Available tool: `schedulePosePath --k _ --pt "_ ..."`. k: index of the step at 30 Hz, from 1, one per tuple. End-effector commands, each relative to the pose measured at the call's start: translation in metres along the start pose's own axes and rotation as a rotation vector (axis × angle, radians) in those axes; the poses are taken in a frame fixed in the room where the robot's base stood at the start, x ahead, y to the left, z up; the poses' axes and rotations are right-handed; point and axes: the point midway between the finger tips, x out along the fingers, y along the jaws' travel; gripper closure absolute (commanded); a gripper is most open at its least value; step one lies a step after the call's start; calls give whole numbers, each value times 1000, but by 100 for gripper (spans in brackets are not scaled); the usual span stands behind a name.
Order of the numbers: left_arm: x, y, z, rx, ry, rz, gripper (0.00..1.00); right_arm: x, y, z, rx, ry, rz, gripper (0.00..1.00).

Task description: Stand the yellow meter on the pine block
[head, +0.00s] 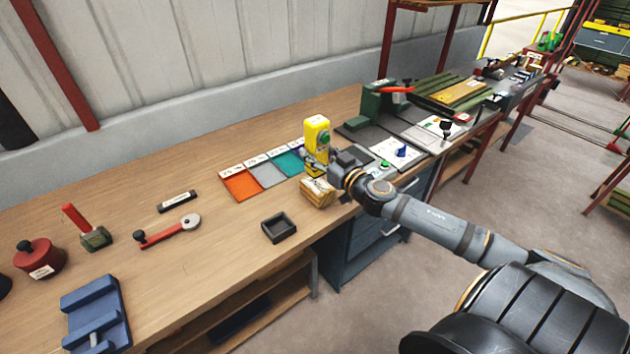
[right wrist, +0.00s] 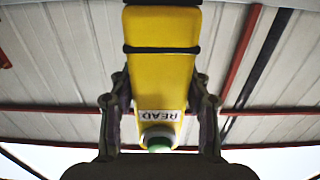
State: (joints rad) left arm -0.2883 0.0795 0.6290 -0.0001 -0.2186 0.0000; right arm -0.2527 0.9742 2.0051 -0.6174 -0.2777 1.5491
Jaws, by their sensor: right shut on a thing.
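In the right wrist view the yellow meter (right wrist: 161,75) sits between both fingers of my right gripper (right wrist: 160,112), with a READ label and a green knob showing. The pine block (head: 318,192) is on the bench just below the meter. I cannot tell whether the meter's base touches the block. My left gripper is not in view.
Orange, grey and teal mats (head: 241,185) lie left of the block. A small dark tray (head: 279,228) stands in front of it. A red-handled tool (head: 168,232) lies further left. Dark pads and a green press (head: 378,106) are to the right.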

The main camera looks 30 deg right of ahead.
Motion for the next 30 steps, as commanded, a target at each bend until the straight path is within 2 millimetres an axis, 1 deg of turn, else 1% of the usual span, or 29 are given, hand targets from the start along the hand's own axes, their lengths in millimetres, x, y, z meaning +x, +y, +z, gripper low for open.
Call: schedulePosePath --k 1,3,9,11,14,15,18,21,30 --pt "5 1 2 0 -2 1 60 6 3 6 8 6 2 93" --pt "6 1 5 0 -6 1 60 11 4 11 5 6 -2 93" --pt "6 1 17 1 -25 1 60 16 8 16 -2 0 -2 93" --pt "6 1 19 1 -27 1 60 16 8 17 -2 -1 -2 93" --pt "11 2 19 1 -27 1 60 20 10 24 1 3 -2 93" --pt "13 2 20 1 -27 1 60 23 11 27 4 5 -1 93" --pt "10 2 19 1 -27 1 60 23 10 45 3 2 -1 93" --pt "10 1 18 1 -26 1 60 23 10 54 -1 3 -3 93" --pt "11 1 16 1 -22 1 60 23 10 58 -3 3 -4 93"
